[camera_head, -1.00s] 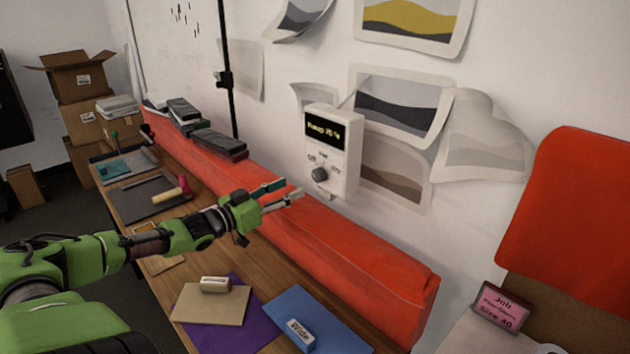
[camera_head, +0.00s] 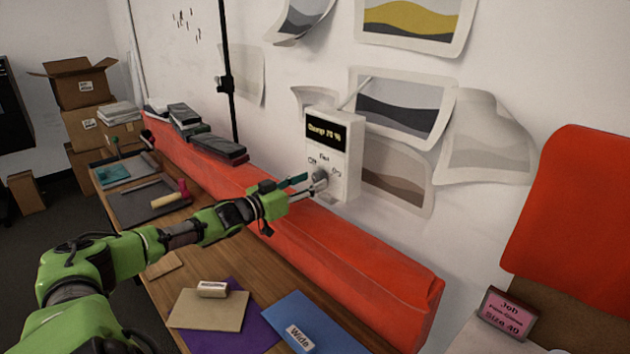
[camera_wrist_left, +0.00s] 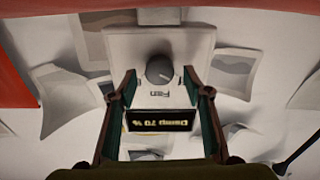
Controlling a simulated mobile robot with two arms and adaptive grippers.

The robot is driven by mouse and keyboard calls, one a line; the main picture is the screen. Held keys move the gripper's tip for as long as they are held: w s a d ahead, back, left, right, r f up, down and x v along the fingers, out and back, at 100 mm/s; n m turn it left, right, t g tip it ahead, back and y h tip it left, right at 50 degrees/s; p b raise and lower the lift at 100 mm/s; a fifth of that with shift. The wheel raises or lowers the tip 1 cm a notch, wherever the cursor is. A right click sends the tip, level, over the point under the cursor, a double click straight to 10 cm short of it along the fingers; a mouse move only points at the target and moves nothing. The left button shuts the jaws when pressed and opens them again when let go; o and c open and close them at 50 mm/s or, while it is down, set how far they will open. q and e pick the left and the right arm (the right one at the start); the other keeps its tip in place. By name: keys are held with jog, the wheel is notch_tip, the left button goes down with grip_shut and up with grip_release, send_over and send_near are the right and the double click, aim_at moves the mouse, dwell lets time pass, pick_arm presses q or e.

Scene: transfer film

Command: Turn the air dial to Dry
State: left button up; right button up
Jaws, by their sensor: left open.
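The white wall control box (camera_head: 345,165) has a dark display (camera_head: 326,132) with yellow text, reading about "Damp 70 %". Below it is the round grey air dial (camera_head: 321,174), with Off at its left, Fan above and Dry at its right. My left gripper (camera_head: 314,183) is open at the dial and partly hides it. In the left wrist view the box appears upside down, and the dial (camera_wrist_left: 159,70) sits between the two open fingertips (camera_wrist_left: 159,77) with gaps on both sides. I cannot tell which label the dial points to. My right gripper is out of view.
A long red padded bolster (camera_head: 345,265) lies along the wall below the box. The wooden bench (camera_head: 160,235) holds a tan card (camera_head: 208,311), a blue folder and tools. Curled prints hang around the box. A red panel (camera_head: 570,215) stands at the right.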

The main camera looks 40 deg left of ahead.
pick_arm(q)
jog(key=shift+w+d, duration=0.15)
jog(key=shift+w, duration=1.1)
jog(key=c, duration=1.1)
